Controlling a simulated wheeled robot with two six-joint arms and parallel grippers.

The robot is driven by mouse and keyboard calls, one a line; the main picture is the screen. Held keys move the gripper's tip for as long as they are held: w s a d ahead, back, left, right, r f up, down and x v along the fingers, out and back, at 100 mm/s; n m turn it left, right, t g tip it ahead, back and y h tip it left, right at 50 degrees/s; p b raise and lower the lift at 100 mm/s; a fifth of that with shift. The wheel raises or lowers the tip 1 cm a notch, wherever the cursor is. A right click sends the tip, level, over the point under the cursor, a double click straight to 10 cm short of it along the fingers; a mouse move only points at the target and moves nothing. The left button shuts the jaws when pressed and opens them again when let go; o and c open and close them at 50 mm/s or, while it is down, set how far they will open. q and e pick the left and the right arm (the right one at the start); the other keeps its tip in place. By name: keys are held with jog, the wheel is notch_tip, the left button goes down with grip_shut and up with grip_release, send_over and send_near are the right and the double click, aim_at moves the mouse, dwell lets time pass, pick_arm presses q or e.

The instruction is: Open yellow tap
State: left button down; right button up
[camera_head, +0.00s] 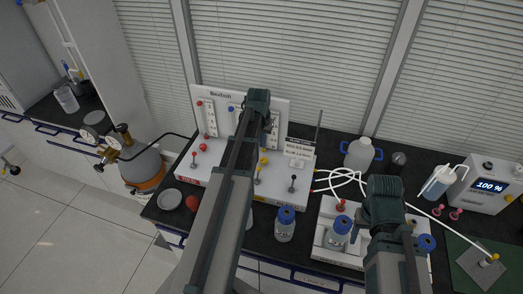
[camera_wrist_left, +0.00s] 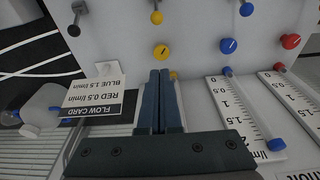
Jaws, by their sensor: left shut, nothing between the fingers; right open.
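The white gas panel (camera_head: 215,96) carries coloured valves. In the left wrist view, which is upside down, a round yellow knob (camera_wrist_left: 161,51) with a dark pointer mark sits just beyond my left fingertips. A yellow-tipped lever (camera_wrist_left: 156,17) stands past it. In the head view the yellow knob (camera_head: 264,161) shows right of my left arm. My left gripper (camera_wrist_left: 160,74) is shut and empty; its fingers partly cover another yellow part (camera_wrist_left: 174,75) behind them. In the head view my left gripper (camera_head: 258,98) is before the panel's upper part. My right gripper (camera_head: 386,190) is open, over the bench at right.
A flow card (camera_wrist_left: 94,92) stands close by. Blue-capped bottles (camera_head: 285,226) and white tubing (camera_head: 345,176) occupy the bench.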

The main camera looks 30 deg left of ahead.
aim_at(264, 161)
pick_arm(q)
jog(key=f+b, duration=0.3)
jog(key=w+f+b, duration=0.1)
jog(key=f+b, duration=0.5)
jog(key=f, duration=0.1)
jog(key=shift+w+a+b, duration=0.15)
jog(key=shift+w+b, duration=0.15)
jog(key=shift+b, duration=0.05)
pick_arm(e)
notch_tip(264, 161, down, 10)
jog(key=shift+f, duration=0.1)
pick_arm(q)
jog(key=s, duration=0.1)
jog(key=s+r+p, duration=0.1)
jog(key=s+d, duration=0.1)
jog(key=s, duration=0.1)
jog(key=shift+r, duration=0.2)
pick_arm(e)
jog(key=shift+r, duration=0.8)
pick_arm(q)
jog(key=shift+w+f, duration=0.1)
jog(key=shift+s+t, duration=0.3)
pick_arm(e)
jog(key=shift+f, duration=0.1)
